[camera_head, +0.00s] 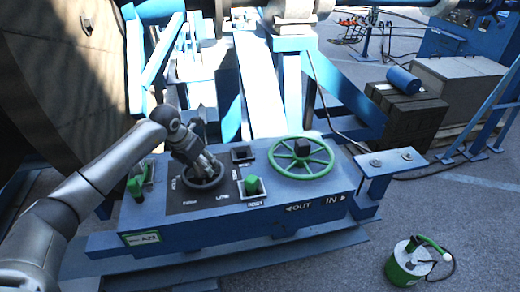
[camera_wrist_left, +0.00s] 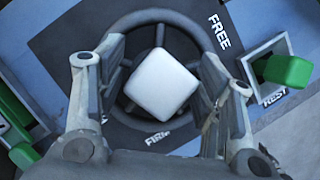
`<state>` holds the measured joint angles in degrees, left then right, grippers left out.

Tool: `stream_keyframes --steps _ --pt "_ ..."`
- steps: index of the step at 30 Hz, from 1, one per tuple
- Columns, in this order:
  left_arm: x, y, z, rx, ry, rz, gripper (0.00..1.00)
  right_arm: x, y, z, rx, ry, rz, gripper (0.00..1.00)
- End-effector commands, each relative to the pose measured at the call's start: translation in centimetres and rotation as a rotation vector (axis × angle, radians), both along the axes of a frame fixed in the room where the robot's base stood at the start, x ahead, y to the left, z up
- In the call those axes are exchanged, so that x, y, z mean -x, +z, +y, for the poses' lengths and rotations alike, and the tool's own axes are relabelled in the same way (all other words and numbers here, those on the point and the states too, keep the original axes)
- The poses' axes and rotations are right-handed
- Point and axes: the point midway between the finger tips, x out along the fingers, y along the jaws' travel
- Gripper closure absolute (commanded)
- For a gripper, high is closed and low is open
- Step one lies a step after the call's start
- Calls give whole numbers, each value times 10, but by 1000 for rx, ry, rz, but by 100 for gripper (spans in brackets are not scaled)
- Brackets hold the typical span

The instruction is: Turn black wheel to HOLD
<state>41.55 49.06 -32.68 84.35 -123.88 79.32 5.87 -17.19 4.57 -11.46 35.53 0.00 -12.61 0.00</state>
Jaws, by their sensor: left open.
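The black wheel (camera_head: 214,184) lies flat on top of the blue control box, on a dark panel with lettering around it. In the left wrist view the black wheel's rim (camera_wrist_left: 158,15) and its pale square hub (camera_wrist_left: 162,86) show from above. My left gripper (camera_head: 207,167) is over the wheel and hides part of it. In the left wrist view my left gripper (camera_wrist_left: 160,85) is open, one finger on each side of the hub with visible gaps. "FREE" reads at the upper right there; other lettering is partly hidden. My right gripper is not in view.
A green handwheel (camera_head: 302,172) stands to the right on the blue box (camera_head: 240,225). A green switch (camera_head: 253,186) is right of the black wheel, a green lever (camera_head: 136,187) left. A green canister (camera_head: 408,263) stands on the floor, with free ground around it.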

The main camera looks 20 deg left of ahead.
Motion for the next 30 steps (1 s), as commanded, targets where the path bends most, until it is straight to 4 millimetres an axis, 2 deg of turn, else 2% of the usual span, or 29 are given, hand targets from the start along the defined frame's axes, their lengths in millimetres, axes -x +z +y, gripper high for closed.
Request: stream_keyframes --steps 1,3,18,30 --pt "-4 5 -10 2 1 -3 39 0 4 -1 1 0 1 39" --pt "2 13 -3 -3 4 -6 39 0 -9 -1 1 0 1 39" --pt "39 100 2 3 -2 -6 39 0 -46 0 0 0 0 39" --pt "28 84 -81 224 -144 -90 39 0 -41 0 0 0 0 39"
